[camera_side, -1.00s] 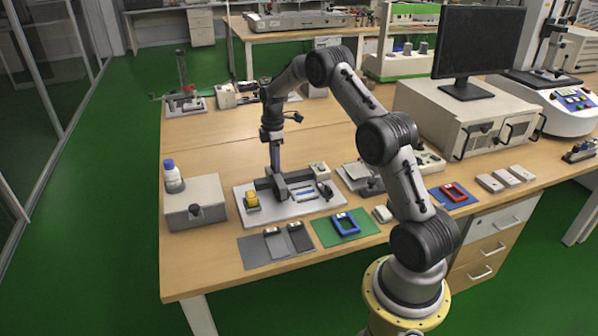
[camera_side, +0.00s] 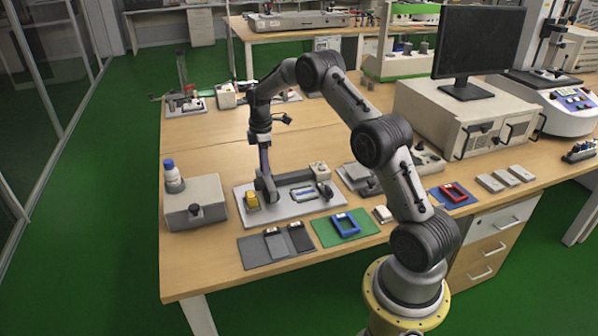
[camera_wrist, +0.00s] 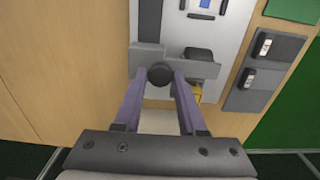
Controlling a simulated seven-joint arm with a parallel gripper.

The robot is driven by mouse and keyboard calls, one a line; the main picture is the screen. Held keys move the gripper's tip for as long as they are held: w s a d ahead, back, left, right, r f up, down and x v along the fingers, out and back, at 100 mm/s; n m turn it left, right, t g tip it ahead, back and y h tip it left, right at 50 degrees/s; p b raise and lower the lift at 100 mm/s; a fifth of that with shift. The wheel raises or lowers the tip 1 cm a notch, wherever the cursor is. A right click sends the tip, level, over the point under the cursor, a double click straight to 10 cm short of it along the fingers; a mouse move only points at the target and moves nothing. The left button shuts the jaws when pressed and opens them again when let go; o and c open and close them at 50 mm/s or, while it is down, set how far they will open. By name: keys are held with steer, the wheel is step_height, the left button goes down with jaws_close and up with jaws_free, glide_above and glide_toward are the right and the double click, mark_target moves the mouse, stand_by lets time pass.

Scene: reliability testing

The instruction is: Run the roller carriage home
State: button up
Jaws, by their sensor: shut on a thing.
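The roller carriage (camera_wrist: 205,70) is a grey crossbar with a black round knob (camera_wrist: 160,75). In the side view the carriage (camera_side: 266,190) is near the left end of a pale base plate (camera_side: 287,214), close to a yellow block (camera_side: 251,200). My gripper (camera_wrist: 160,78) points down with its two purple fingers shut on the knob. In the side view my gripper (camera_side: 265,174) is over the carriage. A light-and-blue flat piece (camera_side: 303,192) lies on the plate right of the carriage. The fingers and crossbar partly hide the yellow block in the wrist view.
Grey mats and a green mat (camera_side: 326,235) with a blue frame (camera_side: 345,224) lie in front. Bare wood lies behind the plate.

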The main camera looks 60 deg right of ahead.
steer(key=shift+w+a, duration=0.15)
steer(key=o, duration=0.7)
steer(key=shift+r, duration=2.5)
